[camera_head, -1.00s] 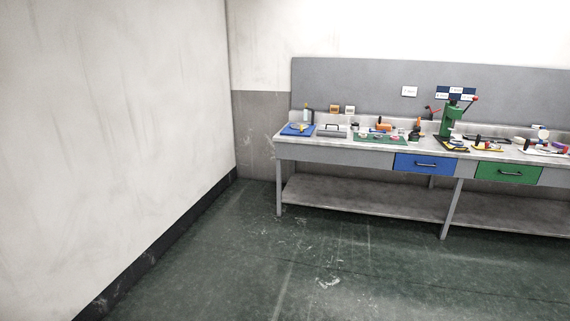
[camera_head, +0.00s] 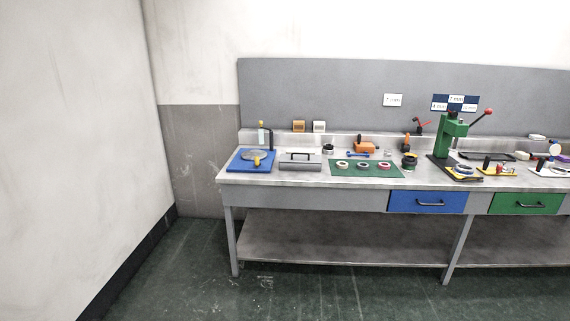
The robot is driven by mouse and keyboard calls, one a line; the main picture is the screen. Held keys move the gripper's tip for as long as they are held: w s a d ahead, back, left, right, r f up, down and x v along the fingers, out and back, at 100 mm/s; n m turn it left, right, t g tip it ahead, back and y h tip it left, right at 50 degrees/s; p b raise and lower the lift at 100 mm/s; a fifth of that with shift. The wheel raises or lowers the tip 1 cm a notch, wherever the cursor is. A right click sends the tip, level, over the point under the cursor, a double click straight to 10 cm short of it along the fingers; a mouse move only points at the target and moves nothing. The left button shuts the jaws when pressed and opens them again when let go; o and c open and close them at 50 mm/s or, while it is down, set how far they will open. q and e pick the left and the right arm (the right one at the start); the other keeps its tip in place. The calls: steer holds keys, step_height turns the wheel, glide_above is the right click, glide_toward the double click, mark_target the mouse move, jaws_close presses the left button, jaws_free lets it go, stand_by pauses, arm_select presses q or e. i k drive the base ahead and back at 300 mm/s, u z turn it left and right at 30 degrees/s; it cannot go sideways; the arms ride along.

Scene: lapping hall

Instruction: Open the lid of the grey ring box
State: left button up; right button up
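A grey box with a dark handle on its lid (camera_head: 300,162) stands on the left part of the workbench (camera_head: 310,181). It looks like the grey ring box, and its lid appears shut. It sits between a blue board and a green mat. Neither of my grippers shows in the head view.
A blue board (camera_head: 241,165) with a yellow-handled tool lies left of the box. A green mat (camera_head: 389,170) with several rings lies right of it. A green press (camera_head: 449,137) stands further right. Blue (camera_head: 405,202) and green (camera_head: 502,205) drawers are shut. The floor in front (camera_head: 330,295) is clear.

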mark_target(297, 158)
steer(key=z, duration=0.3)
steer(key=i, duration=2.25)
steer(key=z, duration=0.4)
steer(key=i, duration=0.95)
steer(key=z, duration=0.1)
